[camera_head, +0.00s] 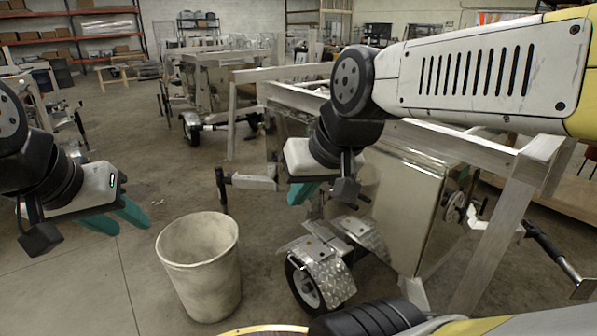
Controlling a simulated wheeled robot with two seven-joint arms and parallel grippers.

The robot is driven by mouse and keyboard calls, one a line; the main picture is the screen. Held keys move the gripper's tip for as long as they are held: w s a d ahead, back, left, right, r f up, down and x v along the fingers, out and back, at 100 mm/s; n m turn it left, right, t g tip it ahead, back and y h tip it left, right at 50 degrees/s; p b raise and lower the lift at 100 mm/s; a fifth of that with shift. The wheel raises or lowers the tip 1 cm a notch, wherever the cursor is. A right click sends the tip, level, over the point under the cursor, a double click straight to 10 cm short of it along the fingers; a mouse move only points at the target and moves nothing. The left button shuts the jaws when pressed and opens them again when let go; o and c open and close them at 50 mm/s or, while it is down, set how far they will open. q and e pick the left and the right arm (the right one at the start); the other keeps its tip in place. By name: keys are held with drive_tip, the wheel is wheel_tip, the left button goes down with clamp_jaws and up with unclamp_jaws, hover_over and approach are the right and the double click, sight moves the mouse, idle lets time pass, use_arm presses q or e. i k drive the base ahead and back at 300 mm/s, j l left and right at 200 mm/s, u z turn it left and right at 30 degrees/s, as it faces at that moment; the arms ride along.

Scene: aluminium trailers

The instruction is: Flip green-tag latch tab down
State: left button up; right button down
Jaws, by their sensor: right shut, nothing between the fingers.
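I cannot make out the green-tag latch tab in the head view. The aluminium trailer (412,200) stands at the centre right, partly behind my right arm. My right gripper (301,193) has teal fingers and is shut and empty. In the picture it shows in front of the trailer's near left side, above the fender; I see no contact. My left gripper (119,219) hangs at the left over the floor, away from the trailer. Its two teal fingers are apart, with nothing seen between them.
A pale round bin (198,268) stands on the floor between my grippers. A wheel with a tread-plate fender (335,277) sticks out low from the trailer. A jack with a black handle (222,190) projects left. More trailers (222,85) stand behind. The floor at left is mostly clear.

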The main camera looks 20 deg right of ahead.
sight(326, 185)
drive_tip(key=i+l, duration=0.15)
drive_tip(key=i, duration=0.4)
drive_tip(key=i+l, duration=0.15)
drive_tip(key=i, duration=0.35)
drive_tip(key=l+z, duration=0.05)
